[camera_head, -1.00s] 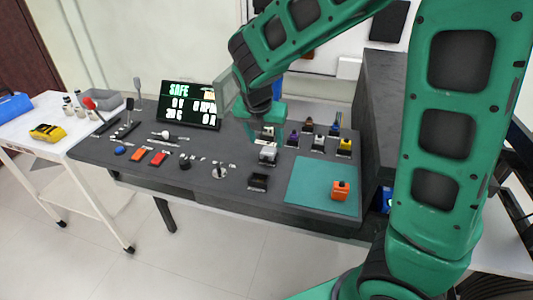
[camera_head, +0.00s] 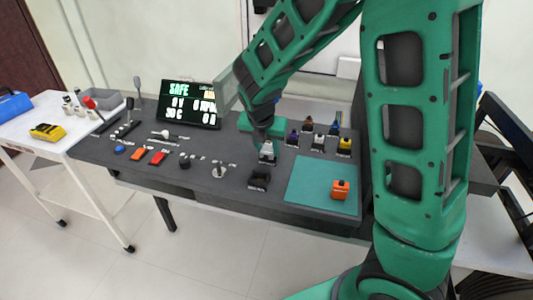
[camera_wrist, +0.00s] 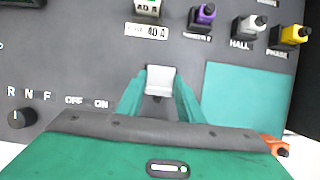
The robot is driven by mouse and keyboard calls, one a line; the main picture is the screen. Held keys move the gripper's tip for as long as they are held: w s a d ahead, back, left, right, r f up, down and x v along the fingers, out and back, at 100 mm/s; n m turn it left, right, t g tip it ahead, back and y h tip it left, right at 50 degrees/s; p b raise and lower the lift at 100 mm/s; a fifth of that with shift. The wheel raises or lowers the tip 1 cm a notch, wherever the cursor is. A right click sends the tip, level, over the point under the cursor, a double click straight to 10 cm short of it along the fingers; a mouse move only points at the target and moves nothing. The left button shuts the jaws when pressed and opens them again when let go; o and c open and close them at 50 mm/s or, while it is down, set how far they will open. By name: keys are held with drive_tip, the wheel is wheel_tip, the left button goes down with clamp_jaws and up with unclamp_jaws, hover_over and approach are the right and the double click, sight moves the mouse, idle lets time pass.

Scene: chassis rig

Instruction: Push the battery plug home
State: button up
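My gripper (camera_wrist: 160,92) has its two green fingers against the sides of a pale grey block, which looks like the battery plug (camera_wrist: 160,78). A dark end shows at the block's lower edge. In the head view my gripper (camera_head: 264,146) points down over the console, in line with the 40 A connector. A black socket (camera_head: 259,181) sits on the console just in front of it. Whether the plug touches or enters the socket cannot be told, as the wrist view hides the contact.
Purple (camera_wrist: 204,14), grey (camera_wrist: 247,27) and yellow (camera_wrist: 289,36) connectors stand along the back. A teal mat (camera_head: 310,183) with an orange block (camera_head: 340,188) lies right. A knob (camera_wrist: 20,117) is left. The display (camera_head: 188,104) reads SAFE.

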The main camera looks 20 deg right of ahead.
drive_tip(key=c, duration=0.4)
drive_tip(key=shift+c, duration=0.3)
drive_tip(key=shift+r, duration=0.1)
